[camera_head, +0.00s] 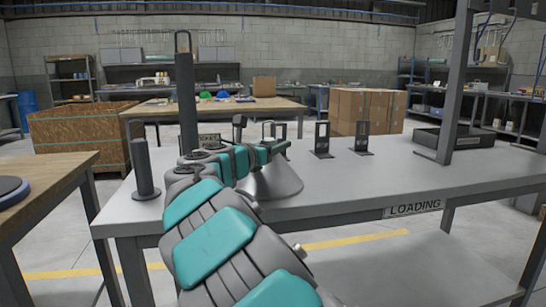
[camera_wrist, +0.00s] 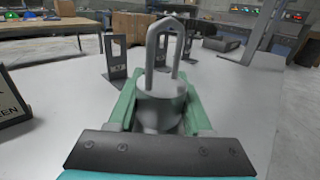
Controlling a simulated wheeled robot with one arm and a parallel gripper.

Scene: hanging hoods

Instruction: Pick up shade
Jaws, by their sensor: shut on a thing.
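The shade (camera_head: 275,180) is a grey, flared cone near the front middle of the grey table (camera_head: 345,190). In the wrist view its narrow top (camera_wrist: 162,88) carries an upright wire loop. My gripper (camera_head: 277,149) is shut on this narrow top, with one teal jaw on each side (camera_wrist: 161,108). The shade looks upright. My arm hides part of its left side, and I cannot tell whether its rim touches the table. The wrist view does not show the flared part.
A short post (camera_head: 142,165) and a tall hooked post (camera_head: 187,95) stand left of my arm. Two slotted stands (camera_head: 322,140) (camera_head: 362,138) stand behind the shade to the right. A dark tray (camera_head: 455,138) lies by the right upright. Table right of the shade is clear.

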